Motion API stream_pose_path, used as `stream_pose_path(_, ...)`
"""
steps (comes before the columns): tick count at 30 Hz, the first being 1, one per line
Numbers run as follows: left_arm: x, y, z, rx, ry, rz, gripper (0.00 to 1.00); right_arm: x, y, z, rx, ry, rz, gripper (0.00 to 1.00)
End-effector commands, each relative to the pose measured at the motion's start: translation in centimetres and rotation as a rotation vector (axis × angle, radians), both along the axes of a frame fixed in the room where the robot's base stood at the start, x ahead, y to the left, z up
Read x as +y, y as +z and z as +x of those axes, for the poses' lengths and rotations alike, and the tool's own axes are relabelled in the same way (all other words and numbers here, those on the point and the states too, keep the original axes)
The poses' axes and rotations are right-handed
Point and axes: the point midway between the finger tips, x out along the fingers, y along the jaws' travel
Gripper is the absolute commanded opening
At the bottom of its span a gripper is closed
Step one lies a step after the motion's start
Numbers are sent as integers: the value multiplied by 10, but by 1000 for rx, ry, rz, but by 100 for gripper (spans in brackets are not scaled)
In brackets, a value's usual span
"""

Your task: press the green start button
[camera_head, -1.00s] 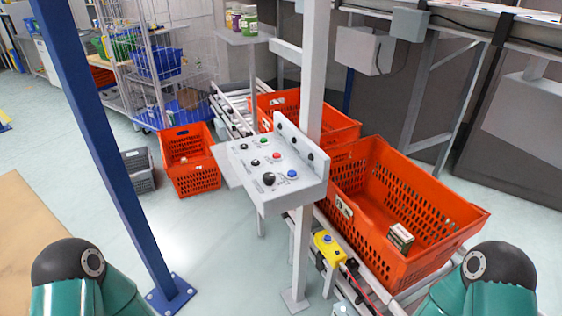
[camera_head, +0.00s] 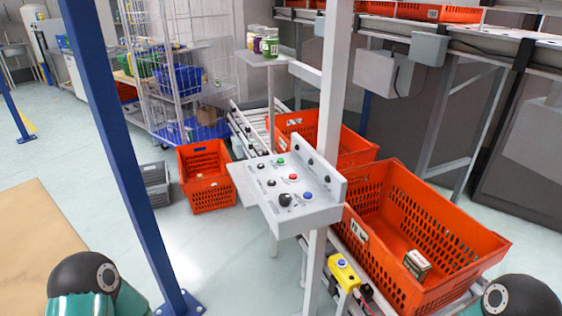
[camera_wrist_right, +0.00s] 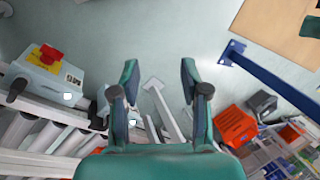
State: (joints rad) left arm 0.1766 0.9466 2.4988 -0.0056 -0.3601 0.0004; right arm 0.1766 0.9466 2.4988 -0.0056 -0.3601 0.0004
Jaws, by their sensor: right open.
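The green start button (camera_head: 281,161) is a small round button on the top of a grey control panel (camera_head: 318,217) in the head view. A red button (camera_head: 293,177), a blue button (camera_head: 308,195) and several black knobs share the panel. My right gripper (camera_wrist_right: 158,72) shows in the right wrist view with its two fingers spread and nothing between them. The floor and the foot of a grey post lie beyond the fingers. The green button cannot be made out in the wrist view. Neither gripper shows in the head view, only rounded parts of my arms at the bottom corners.
A grey post (camera_head: 333,95) rises right behind the panel. A blue post (camera_head: 107,150) stands to the left. Orange totes (camera_head: 390,270) sit on the roller conveyor behind and right. A yellow box with a blue button (camera_head: 342,270) is below the panel.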

Motion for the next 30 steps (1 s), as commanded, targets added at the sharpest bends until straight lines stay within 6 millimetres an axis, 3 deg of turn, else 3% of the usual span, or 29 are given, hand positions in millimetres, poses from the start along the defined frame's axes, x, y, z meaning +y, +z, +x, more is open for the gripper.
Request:
stream_pose_path(4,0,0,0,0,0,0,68,0,0,0,0,0,0,45)
stream_pose_path(16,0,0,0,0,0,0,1,0,0,0,0,0,0,45)
stream_pose_path(30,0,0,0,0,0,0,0,0,0,0,0,0,0,45)
